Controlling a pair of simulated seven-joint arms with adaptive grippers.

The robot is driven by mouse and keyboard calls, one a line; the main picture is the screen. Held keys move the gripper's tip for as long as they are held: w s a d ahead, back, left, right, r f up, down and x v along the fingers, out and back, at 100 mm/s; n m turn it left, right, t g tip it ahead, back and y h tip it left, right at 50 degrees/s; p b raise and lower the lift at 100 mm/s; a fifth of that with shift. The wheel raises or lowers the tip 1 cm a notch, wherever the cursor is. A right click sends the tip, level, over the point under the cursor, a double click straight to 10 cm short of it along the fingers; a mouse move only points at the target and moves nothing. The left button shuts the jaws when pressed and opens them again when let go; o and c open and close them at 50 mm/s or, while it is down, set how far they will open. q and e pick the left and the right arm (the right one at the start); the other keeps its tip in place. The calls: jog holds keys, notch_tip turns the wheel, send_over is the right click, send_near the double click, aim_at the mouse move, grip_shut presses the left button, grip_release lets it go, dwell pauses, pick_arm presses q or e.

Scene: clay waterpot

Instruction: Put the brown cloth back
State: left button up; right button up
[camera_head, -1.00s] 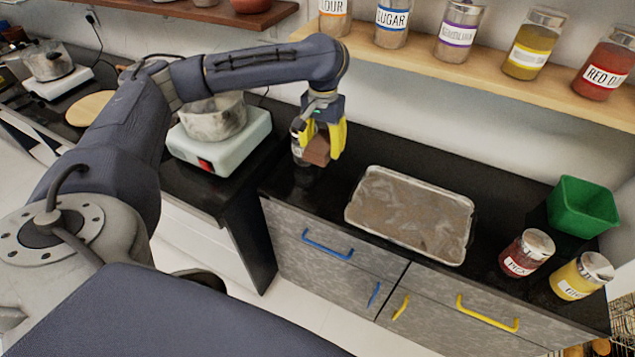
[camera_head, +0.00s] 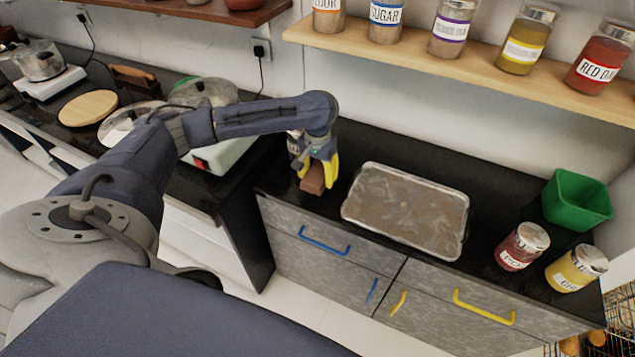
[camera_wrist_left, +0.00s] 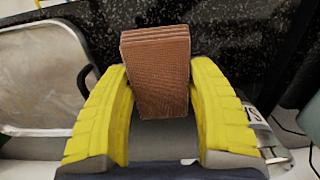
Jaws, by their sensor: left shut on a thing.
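My left gripper (camera_head: 318,172) has yellow fingers and is shut on the brown cloth (camera_head: 312,178), a folded reddish-brown block. In the head view it is low over the black counter, left of the metal tray; I cannot tell if the cloth touches the counter. In the left wrist view the cloth (camera_wrist_left: 157,72) stands out between the two yellow fingers (camera_wrist_left: 158,105), its layered folded edge facing away. My right gripper is not in view.
The metal tray (camera_head: 366,222) lies right of the gripper. A jar (camera_head: 293,146) stands close behind the gripper. A green bin (camera_head: 577,200) and two labelled jars (camera_head: 522,246) stand at the right. A jar shelf (camera_head: 470,72) overhangs the back.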

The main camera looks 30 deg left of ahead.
aim_at(318, 173)
pick_arm(q)
jog(key=shift+f, duration=1.8)
jog(key=shift+f, duration=0.15)
jog(key=o, duration=1.2)
notch_tip(318, 173, up, 12)
jog(key=shift+r, duration=0.15)
